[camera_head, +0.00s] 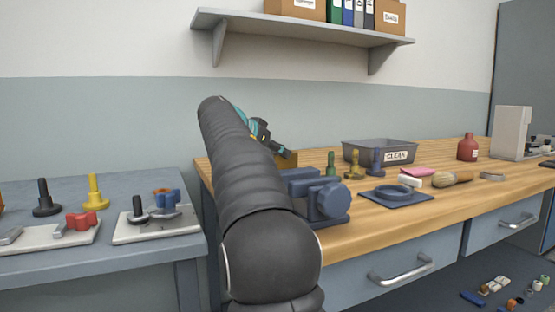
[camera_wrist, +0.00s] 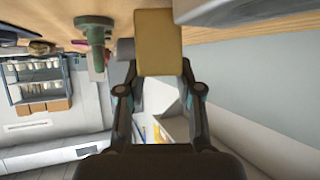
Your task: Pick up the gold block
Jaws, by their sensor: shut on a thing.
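The gold block (camera_wrist: 158,42) sits between the two fingers of my gripper (camera_wrist: 159,72) in the wrist view, a finger on each side of it. My gripper is shut on it. In the head view a small part of the gold block (camera_head: 288,159) shows low behind my arm, at the left end of the wooden bench (camera_head: 400,216); my gripper (camera_head: 274,143) is just above it, partly hidden. I cannot tell whether the block touches the bench top.
A blue vise-like device (camera_head: 318,196) stands close to the right of my arm. A grey table (camera_head: 180,252) with knobs and clamps is at left.

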